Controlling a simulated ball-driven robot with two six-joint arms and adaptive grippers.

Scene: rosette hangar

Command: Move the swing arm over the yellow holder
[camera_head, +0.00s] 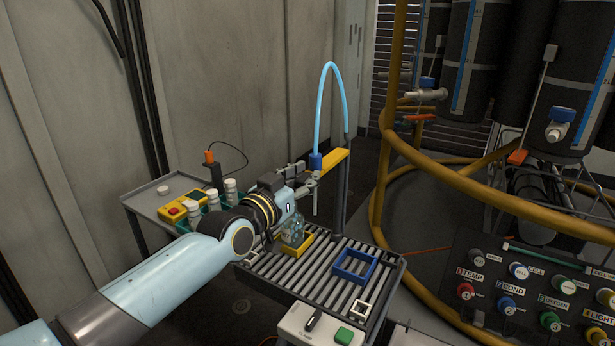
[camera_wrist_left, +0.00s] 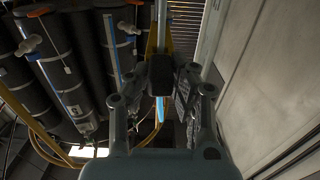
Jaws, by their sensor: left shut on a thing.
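The swing arm (camera_head: 334,162) is a yellow bar on a grey post, with a blue block at its near end and a light-blue hose looping above. A thin grey rod hangs below that end. My left gripper (camera_head: 308,183) is shut on the swing arm near this end; the exact grip is partly hidden. In the left wrist view, a dark block lies between the fingers (camera_wrist_left: 180,85). The yellow holder (camera_head: 296,252) sits on the slatted rack, with a clear bottle (camera_head: 292,232) in it. In the head view, the arm's end appears above and right of the holder. My right gripper is out of view.
White-capped bottles (camera_head: 231,190) stand in a green rack behind my left arm. A yellow railing (camera_head: 385,200) and a button panel (camera_head: 540,290) are at right.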

